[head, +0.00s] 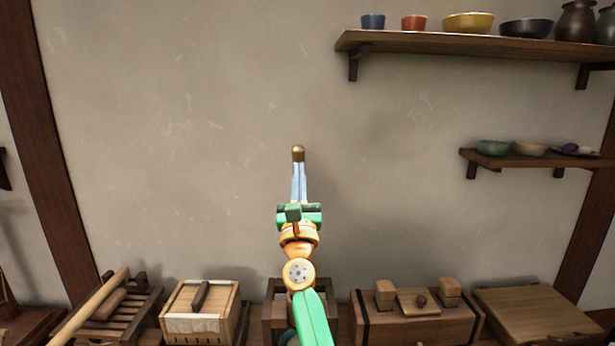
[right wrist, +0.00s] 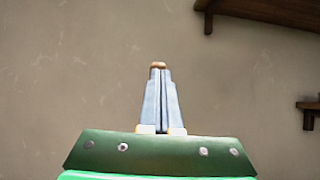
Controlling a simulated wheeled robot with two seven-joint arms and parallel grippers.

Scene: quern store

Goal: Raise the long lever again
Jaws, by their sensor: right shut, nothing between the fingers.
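My right gripper (head: 299,170) reaches out toward the wall with its two pale fingers shut together and nothing between them. A rounded brown knob (head: 298,153), which looks like the end of the long lever, shows just past the fingertips. Its brown top also shows above the shut fingers in the right wrist view (right wrist: 158,65). The rest of the lever is hidden behind my gripper and arm. I cannot tell whether the fingers touch it. A wooden box (head: 272,312) stands below, partly covered by my right arm. My left gripper is not in view.
A slatted rack with a long pale rod (head: 92,308) and a lidded box (head: 201,308) stand left. A wide chest (head: 415,328) and a flat board (head: 535,314) stand right. Two shelves (head: 470,43) (head: 535,159) hold bowls and pots. The wall around my gripper is bare.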

